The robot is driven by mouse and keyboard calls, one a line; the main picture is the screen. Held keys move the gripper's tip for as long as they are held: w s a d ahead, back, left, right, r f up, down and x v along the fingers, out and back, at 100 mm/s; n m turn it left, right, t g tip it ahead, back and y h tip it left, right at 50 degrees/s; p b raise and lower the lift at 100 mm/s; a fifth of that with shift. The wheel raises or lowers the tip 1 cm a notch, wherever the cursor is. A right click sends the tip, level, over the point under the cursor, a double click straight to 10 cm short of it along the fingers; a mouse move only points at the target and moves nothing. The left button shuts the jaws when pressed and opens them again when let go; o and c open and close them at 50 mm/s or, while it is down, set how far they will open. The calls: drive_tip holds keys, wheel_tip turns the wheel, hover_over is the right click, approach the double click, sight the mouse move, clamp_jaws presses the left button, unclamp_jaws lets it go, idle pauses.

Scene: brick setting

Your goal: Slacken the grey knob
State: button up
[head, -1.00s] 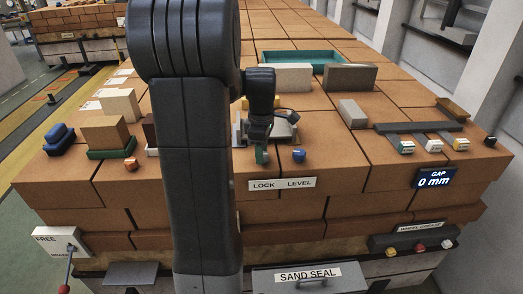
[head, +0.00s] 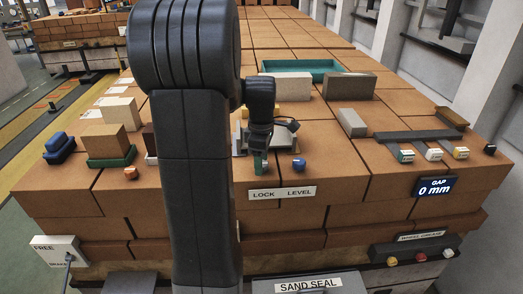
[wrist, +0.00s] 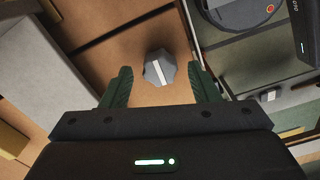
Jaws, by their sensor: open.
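The grey knob (wrist: 160,68) is a faceted knob with a white stripe across its top. In the wrist view it sits on the orange-brown brick surface between the two green fingers of my open gripper (wrist: 160,82). Gaps show between it and both fingers, so I see no contact. In the head view my gripper (head: 261,163) points down above the LOCK side of the LOCK LEVEL label (head: 283,193). The grey knob cannot be made out there, behind or beneath my gripper.
A blue knob (head: 299,164) stands just right of my gripper, and an orange knob (head: 131,173) lies further left. A grey plate device (head: 284,132) is close behind my gripper. The GAP display (head: 435,186) reads 0 mm.

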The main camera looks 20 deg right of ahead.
wheel_tip(320, 180, up, 14)
drive_tip(key=b, duration=0.1)
drive_tip(key=shift+f, duration=0.15)
drive_tip(key=shift+f, duration=0.1)
idle(0.4)
wheel_tip(320, 180, down, 14)
drive_tip(key=shift+r+p, duration=0.15)
drive_tip(key=shift+p, duration=0.35)
drive_tip(key=shift+r, duration=0.1)
